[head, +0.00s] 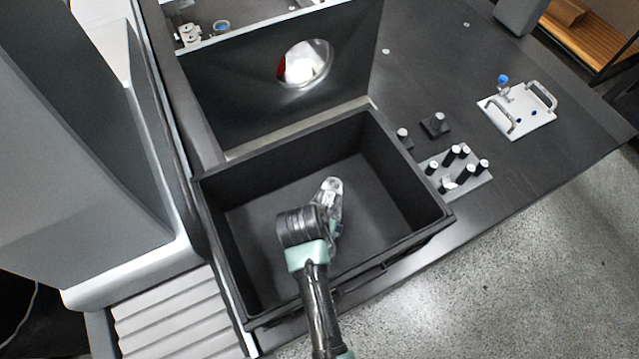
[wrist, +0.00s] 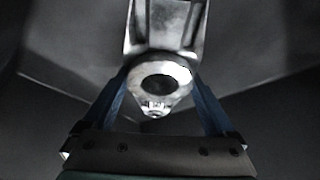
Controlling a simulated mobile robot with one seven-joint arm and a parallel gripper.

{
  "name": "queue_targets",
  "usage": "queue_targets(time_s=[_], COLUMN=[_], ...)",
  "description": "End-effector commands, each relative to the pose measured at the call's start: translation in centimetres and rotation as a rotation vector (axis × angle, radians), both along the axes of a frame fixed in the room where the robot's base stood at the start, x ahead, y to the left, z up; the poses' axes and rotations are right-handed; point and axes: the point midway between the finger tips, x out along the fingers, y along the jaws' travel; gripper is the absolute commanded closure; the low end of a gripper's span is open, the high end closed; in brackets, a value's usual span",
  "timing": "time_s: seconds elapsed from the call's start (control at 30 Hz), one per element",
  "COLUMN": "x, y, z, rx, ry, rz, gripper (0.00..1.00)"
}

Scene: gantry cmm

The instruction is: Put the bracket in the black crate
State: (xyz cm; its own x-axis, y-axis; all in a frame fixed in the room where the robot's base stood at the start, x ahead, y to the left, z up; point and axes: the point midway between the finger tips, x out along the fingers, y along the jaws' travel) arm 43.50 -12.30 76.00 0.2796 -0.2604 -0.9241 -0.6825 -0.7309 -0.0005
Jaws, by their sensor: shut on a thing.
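The bracket (head: 333,190) is a silvery metal part with a round boss and a hole. My gripper (head: 334,224) is over the black crate (head: 225,240), with the bracket in its jaws above or inside the open crate. In the wrist view the bracket (wrist: 165,75) sits between the two blue fingers of my gripper (wrist: 158,100), which are shut on it. The crate's dark walls surround it there. I cannot tell whether the bracket touches the crate floor. My wrist hides part of the crate's inside in the head view.
Right of the crate stand a grey block with several pegs (head: 460,172) and a small dark block with a knob (head: 436,125). Farther right lies a white plate with handles (head: 517,108). A dark upright panel (head: 240,90) stands behind the crate. The crate looks otherwise empty.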

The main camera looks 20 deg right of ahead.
Motion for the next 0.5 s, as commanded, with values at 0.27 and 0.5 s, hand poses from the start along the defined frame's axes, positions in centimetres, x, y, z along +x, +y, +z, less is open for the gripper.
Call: queue_targets(time_s=[0.27,0.5], x=[0.14,0.01], y=[-0.03,-0.01], z=[-0.11,-0.12], rx=[-0.001,0.0], ry=[-0.003,0.0], rz=[0.0,0.0], gripper=[1.0,0.0])
